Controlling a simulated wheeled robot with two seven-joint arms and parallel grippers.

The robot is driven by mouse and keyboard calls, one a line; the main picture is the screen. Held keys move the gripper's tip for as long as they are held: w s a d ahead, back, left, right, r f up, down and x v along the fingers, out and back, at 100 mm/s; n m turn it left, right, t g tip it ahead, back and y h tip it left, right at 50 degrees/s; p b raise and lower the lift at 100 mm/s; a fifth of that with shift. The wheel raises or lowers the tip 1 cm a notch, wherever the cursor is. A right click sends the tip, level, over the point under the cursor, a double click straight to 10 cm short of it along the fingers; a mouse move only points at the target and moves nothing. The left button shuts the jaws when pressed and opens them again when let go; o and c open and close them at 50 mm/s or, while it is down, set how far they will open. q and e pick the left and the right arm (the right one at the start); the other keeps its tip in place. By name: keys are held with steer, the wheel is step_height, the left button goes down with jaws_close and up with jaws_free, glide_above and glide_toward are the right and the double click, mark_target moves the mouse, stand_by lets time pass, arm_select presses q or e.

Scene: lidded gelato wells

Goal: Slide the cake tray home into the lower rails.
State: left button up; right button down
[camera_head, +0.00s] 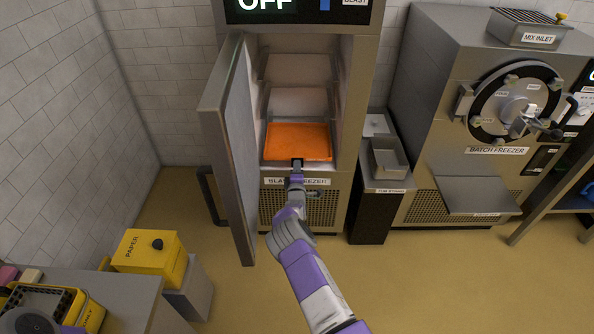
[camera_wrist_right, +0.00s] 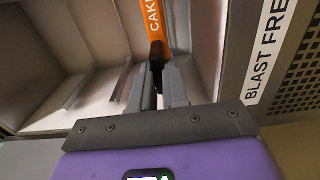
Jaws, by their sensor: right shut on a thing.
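The orange cake tray (camera_head: 298,142) lies flat inside the open blast freezer cabinet (camera_head: 348,100), low in the cavity. Its front edge is near the cabinet opening. My right gripper (camera_head: 297,164) is at the middle of the tray's front edge. In the right wrist view the right gripper (camera_wrist_right: 162,90) is shut on the tray's dark front tab, below the orange face (camera_wrist_right: 154,22) with the letters "CAK". Rails (camera_wrist_right: 75,88) show on the cabinet's inner wall. Whether the tray's edges sit on the lower rails cannot be told. My left gripper is not in view.
The freezer door (camera_head: 237,150) stands open to the left of my right arm. A narrow dark stand with a metal pan (camera_head: 388,158) and the batch freezer (camera_head: 440,120) are on the right. A yellow paper bin (camera_head: 150,255) stands at lower left.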

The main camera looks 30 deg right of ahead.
steer(key=shift+w+d+r, duration=0.1)
steer(key=shift+w+d, duration=0.25)
steer(key=shift+w, duration=0.2)
stand_by(0.4)
steer(key=shift+d, duration=0.1)
stand_by(0.8)
